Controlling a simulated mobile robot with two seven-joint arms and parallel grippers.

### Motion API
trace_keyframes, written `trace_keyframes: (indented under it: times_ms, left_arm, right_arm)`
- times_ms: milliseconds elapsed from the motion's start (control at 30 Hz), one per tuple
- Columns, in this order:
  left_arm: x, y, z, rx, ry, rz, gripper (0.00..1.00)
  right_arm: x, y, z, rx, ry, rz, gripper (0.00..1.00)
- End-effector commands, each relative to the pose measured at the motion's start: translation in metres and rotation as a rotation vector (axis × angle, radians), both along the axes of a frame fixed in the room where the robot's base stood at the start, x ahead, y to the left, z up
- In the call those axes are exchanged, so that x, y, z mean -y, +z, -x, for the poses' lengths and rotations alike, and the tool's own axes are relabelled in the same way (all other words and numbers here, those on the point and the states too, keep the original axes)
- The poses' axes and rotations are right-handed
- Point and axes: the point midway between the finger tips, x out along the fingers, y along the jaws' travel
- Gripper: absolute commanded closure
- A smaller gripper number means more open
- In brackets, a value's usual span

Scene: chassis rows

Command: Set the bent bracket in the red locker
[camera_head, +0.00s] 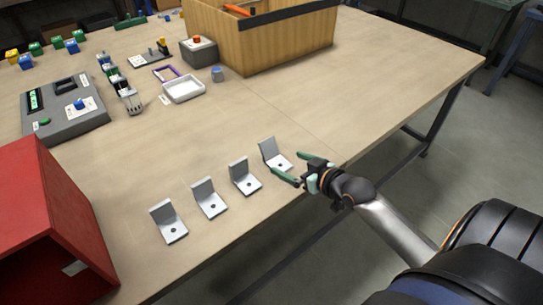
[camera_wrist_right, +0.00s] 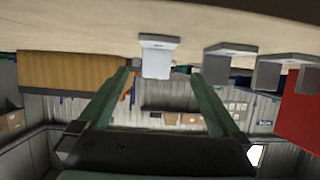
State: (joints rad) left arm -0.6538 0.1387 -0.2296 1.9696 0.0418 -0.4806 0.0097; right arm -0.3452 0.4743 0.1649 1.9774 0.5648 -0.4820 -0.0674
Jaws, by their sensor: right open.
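Several grey L-shaped bent brackets stand in a row on the table, each with a flat foot and an upright plate. In the head view, the far-right bracket (camera_head: 270,153) is by my right gripper (camera_head: 289,166). The others are a bracket (camera_head: 243,177), another bracket (camera_head: 208,198) and the nearest bracket (camera_head: 167,222). My right gripper is open and empty at the table edge. In the right wrist view, a bracket (camera_wrist_right: 157,60) shows ahead between the spread fingers, apart from them. The red locker (camera_head: 50,215) stands at the left, its opening facing the lower side. My left gripper is out of view.
A grey control box (camera_head: 62,112), a white tray (camera_head: 184,89) and a box with a red button (camera_head: 199,50) are farther back. A wooden crate (camera_head: 270,40) stands at the back. The table (camera_head: 370,75) is bare at the right. A small pale piece (camera_head: 74,268) shows inside the locker.

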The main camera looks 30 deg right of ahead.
Motion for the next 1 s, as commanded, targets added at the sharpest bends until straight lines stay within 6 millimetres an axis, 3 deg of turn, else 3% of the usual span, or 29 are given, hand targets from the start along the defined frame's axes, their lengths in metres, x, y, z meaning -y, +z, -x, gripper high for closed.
trace_keyframes:
  times_ms: [100, 367, 700, 1000]
  left_arm:
    - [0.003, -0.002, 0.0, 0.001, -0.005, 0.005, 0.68]
    - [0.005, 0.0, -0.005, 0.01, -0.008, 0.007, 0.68]
    - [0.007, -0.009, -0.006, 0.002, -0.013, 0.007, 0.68]
    - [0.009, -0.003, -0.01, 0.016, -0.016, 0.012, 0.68]
  right_arm:
    - [-0.001, -0.007, -0.016, 0.002, 0.0, -0.001, 0.0]
    - [-0.002, -0.014, -0.03, 0.0, 0.0, 0.0, 0.0]
    - [-0.001, -0.033, -0.068, 0.0, 0.0, -0.001, 0.0]
    - [-0.002, -0.035, -0.073, -0.001, 0.0, 0.001, 0.0]
